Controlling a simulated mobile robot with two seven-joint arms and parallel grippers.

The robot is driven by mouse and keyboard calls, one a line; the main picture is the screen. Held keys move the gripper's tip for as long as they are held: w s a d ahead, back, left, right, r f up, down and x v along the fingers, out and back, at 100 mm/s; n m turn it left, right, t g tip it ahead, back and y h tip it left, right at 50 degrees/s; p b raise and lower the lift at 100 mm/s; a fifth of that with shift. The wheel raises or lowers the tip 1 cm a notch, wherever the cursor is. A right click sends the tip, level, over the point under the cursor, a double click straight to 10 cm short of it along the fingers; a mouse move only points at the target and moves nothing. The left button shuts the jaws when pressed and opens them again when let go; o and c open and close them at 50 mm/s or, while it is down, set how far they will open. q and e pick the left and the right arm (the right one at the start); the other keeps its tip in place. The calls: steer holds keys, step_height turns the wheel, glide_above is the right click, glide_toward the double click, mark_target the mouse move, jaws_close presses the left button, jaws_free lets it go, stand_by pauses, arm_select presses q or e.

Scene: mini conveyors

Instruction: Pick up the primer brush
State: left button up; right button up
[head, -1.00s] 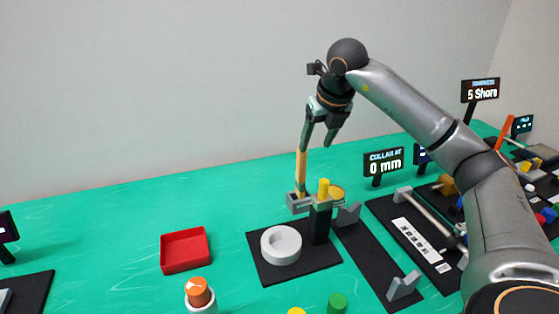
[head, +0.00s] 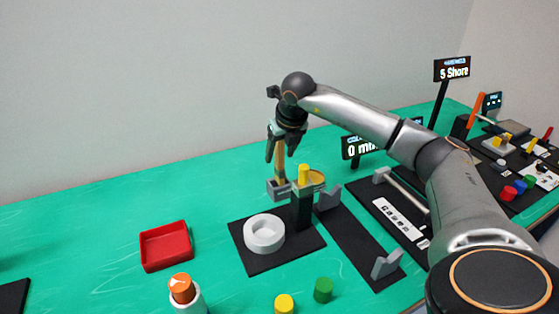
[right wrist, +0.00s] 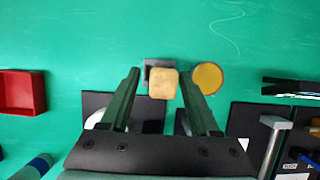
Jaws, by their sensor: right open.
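The primer brush (head: 280,160) stands upright with its wooden handle up. Its lower end is in a grey holder (head: 278,189) at the back of a black base. My right gripper (head: 276,158) is above it, pointing down, with its fingers around the upper handle. In the right wrist view, the handle's square top (right wrist: 163,84) shows between the two open fingers, closer to the right one, with no clear contact. The bristles are hidden. My left gripper is not in view.
A yellow-topped black post (head: 303,205) stands just right of the brush. A white ring (head: 264,233) sits on the black base (head: 290,257).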

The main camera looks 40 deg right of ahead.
steer(key=shift+x, duration=0.85)
steer(key=shift+r, duration=0.1)
steer(key=shift+c, duration=0.3)
jaws_close()
